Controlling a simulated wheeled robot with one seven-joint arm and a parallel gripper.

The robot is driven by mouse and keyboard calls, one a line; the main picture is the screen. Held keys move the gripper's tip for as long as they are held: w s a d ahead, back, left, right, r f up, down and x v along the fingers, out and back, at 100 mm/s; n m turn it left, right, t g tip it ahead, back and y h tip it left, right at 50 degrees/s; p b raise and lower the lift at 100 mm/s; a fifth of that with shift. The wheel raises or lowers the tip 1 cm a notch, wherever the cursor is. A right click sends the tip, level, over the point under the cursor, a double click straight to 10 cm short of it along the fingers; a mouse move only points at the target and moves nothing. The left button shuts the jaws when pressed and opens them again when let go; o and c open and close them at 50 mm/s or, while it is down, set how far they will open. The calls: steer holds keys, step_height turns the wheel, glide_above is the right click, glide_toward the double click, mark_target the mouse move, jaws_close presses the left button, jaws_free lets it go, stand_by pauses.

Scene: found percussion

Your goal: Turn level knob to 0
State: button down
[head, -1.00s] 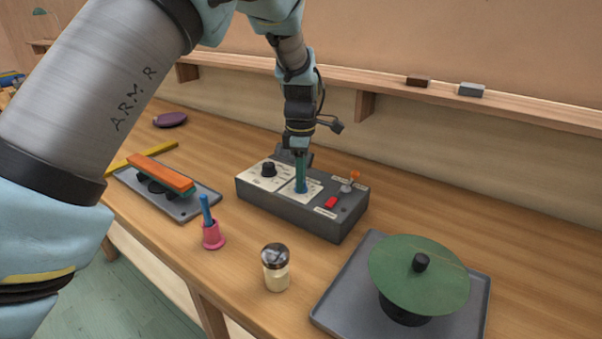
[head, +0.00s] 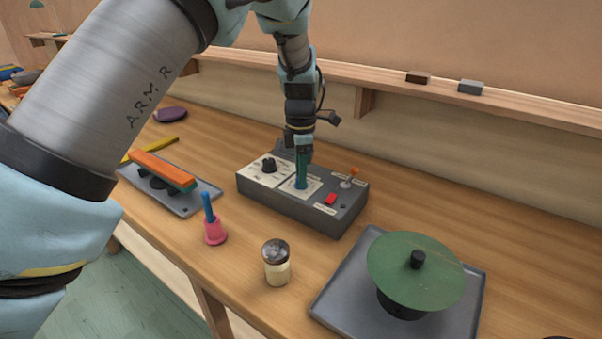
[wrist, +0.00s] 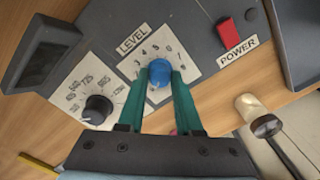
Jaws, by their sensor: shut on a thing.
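The level knob is a blue round knob (wrist: 160,73) on a white plate (wrist: 143,58) marked LEVEL, with numbers around it. It sits on the grey control box (head: 290,204). My gripper (wrist: 158,82) has two green fingers shut on the knob's sides. In the head view my gripper (head: 301,178) points straight down at the box's middle, and the fingers hide most of the knob. The knob's pointer cannot be made out, so its setting is unclear.
A black knob (wrist: 97,108) is beside the level plate, and a red power switch (wrist: 231,32) is on its other side.

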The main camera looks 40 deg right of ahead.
steer(key=c, duration=0.6)
jaws_free()
steer(key=shift+r, duration=0.1)
step_height(320, 180, up, 11)
steer(key=b, duration=0.3)
steer(key=shift+f, duration=0.2)
